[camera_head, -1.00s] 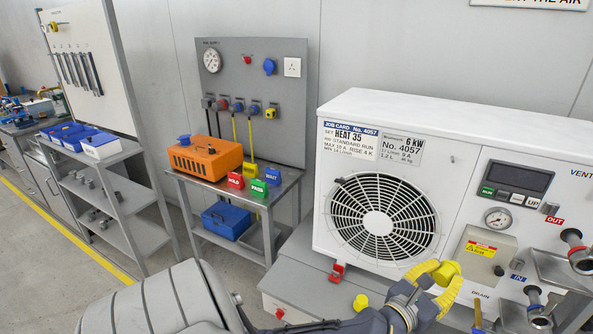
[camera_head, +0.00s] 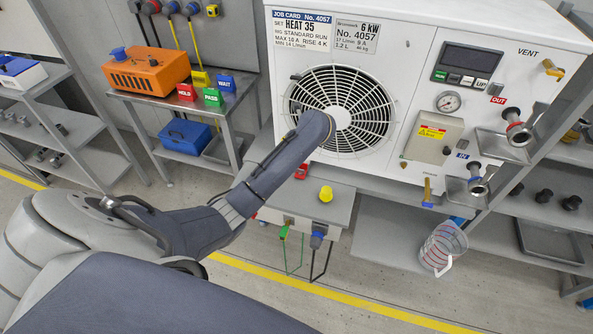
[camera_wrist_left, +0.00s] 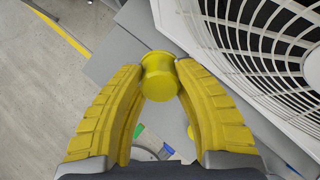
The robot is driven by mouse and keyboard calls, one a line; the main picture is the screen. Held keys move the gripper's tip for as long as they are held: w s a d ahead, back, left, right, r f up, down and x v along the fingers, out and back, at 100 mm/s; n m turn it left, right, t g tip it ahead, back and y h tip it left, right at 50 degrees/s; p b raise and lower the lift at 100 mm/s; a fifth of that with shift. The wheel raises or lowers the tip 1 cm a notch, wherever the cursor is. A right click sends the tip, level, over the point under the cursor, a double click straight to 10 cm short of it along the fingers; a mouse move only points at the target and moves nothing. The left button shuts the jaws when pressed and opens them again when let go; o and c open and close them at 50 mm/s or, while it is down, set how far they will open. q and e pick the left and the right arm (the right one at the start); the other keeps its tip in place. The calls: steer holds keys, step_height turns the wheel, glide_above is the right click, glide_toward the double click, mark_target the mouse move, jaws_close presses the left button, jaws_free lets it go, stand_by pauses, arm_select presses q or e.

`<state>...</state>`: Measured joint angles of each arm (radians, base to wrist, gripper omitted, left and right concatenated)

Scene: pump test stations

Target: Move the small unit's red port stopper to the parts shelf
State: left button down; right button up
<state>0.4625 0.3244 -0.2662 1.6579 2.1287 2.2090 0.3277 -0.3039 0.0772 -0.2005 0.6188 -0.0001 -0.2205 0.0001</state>
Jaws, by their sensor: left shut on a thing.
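My left gripper (camera_wrist_left: 160,68) is shut on a yellow cylindrical stopper (camera_wrist_left: 160,80) in the left wrist view, held above a grey surface beside the fan grille. In the head view my left arm reaches toward the fan and hides the gripper. My right gripper is out of view.
A left shelf (camera_head: 75,130) carries a blue-and-white bin and dark fittings. A right shelf (camera_head: 540,205) holds black fittings and a tray. An orange box (camera_head: 148,72) stands on a bench. A measuring jug (camera_head: 440,247) is below the machine's valves.

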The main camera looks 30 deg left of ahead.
arm_select(q)
steer(key=shift+s+d+f+n+g+h, duration=0.6)
steer(key=shift+f+n+h, duration=0.75)
steer(key=shift+f, duration=1.45)
steer(key=shift+s+d+f+n+g+h, duration=0.4)
steer(key=shift+f+n+g+h, duration=0.4)
steer(key=shift+f+n, duration=1.5)
steer(key=shift+s+d+f+n+g+h, duration=0.5)
steer(key=shift+f+n+h, duration=0.55)
steer(key=shift+f, duration=2.3)
steer(key=shift+w+f, duration=0.15)
steer(key=shift+f, duration=0.25)
steer(key=c, duration=1)
jaws_free()
